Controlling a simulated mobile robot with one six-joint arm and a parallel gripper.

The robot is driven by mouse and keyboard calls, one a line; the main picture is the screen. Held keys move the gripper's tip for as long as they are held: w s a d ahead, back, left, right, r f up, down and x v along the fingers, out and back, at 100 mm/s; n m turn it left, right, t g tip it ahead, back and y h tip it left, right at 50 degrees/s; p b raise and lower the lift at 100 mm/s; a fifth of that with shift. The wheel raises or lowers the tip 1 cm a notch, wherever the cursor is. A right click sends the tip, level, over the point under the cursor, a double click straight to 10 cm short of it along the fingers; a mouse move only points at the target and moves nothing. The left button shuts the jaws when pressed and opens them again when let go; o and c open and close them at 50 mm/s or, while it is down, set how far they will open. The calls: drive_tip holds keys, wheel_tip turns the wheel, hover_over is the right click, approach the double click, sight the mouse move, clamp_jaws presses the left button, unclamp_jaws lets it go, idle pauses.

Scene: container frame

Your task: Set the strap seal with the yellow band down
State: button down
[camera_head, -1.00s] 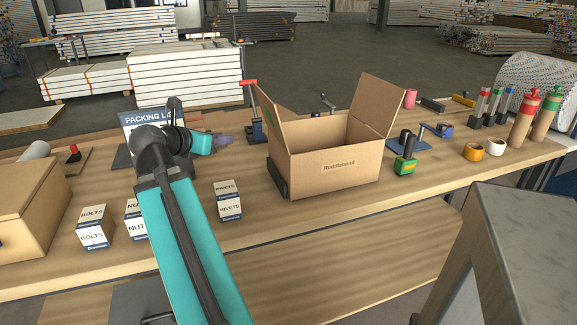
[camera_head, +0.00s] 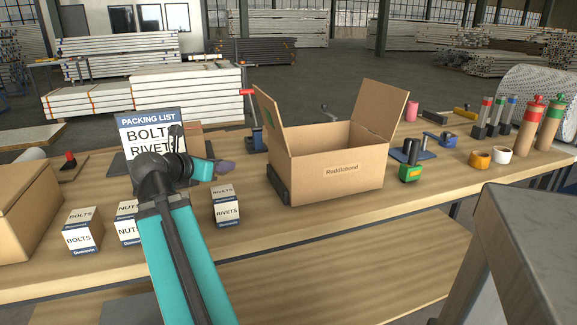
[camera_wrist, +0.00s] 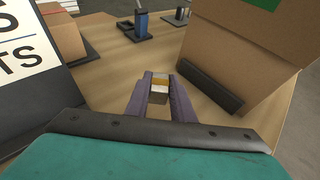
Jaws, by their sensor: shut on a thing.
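My gripper (camera_wrist: 160,100) has purple fingers and is shut on a small piece with a yellow-orange band (camera_wrist: 159,88) and a pale top, the strap seal. In the wrist view it shows between the fingertips, over the wooden table. In the head view my gripper (camera_head: 226,167) is above the table, between the packing list sign and the open carton, and the seal in it cannot be made out. How far the seal is from the table surface cannot be told.
An open carton (camera_head: 335,171) stands right of my gripper, with a black strip at its foot. The packing list sign (camera_head: 150,135) is on the left. A clamp (camera_head: 254,130) stands behind. Several banded sticks (camera_head: 480,128) stand farther right.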

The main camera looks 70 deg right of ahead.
drive_tip(key=shift+d, duration=0.15)
drive_tip(key=shift+d+r+p, duration=0.2)
drive_tip(key=shift+d+p, duration=0.2)
drive_tip(key=shift+p, duration=0.5)
drive_tip(key=d+p, duration=0.6)
drive_tip(key=p, duration=0.5)
drive_tip(key=shift+s, duration=0.4)
drive_tip(key=shift+d+p, duration=0.25)
drive_tip(key=shift+p, duration=0.4)
hover_over(256, 169)
drive_tip(key=shift+s+a+f, duration=0.1)
drive_tip(key=shift+s+f, duration=0.05)
drive_tip(key=shift+f, duration=1.8)
drive_tip(key=shift+f, duration=1.75)
